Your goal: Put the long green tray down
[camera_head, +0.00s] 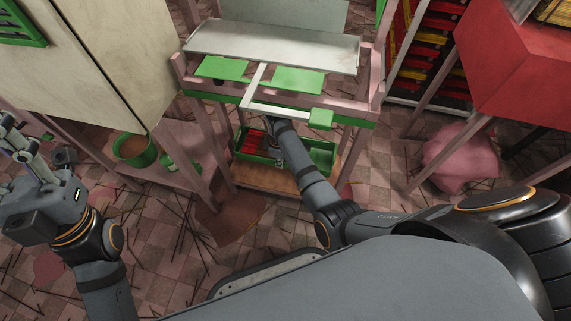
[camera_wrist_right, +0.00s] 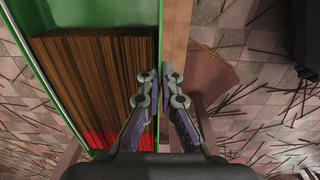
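The long green tray (camera_head: 260,158) is low under the extruder bench in the head view, over a brown wooden shelf (camera_head: 262,180). In the right wrist view the tray (camera_wrist_right: 54,100) fills the left side and holds a bundle of brown, red-ended incense sticks (camera_wrist_right: 95,80). My right gripper (camera_wrist_right: 159,78) is shut on the tray's right wall, with one finger on each side. In the head view the bench and my arm hide its fingers. Whether the tray's underside touches the shelf is unclear. My left gripper (camera_head: 22,150) is at the left edge, away from the tray, with no object visible in it.
Above the tray stands the pink bench with a grey sheet (camera_head: 275,45), green plates (camera_head: 298,80) and a white T-shaped bar (camera_head: 255,88). A green pot (camera_head: 136,151) sits on a low shelf at left. A red box (camera_head: 515,70) and pink sack (camera_head: 462,158) are at right. Loose sticks litter the floor.

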